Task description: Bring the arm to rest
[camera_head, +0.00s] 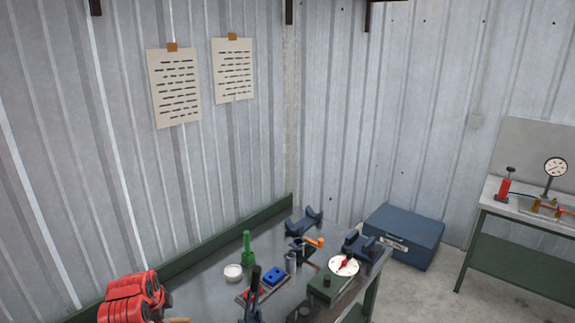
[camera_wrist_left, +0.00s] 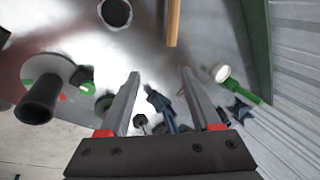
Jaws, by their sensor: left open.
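My left gripper (camera_wrist_left: 160,74) shows in the left wrist view with its two fingers spread apart and nothing between the tips. It is over the grey metal workbench, with a dark blue tool (camera_wrist_left: 160,103) seen beyond the gap between the fingers. I cannot tell how high the gripper is above the bench. No gripper is clearly visible in the head view, and my right gripper is in neither view.
A second bench (camera_head: 520,240) is at right.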

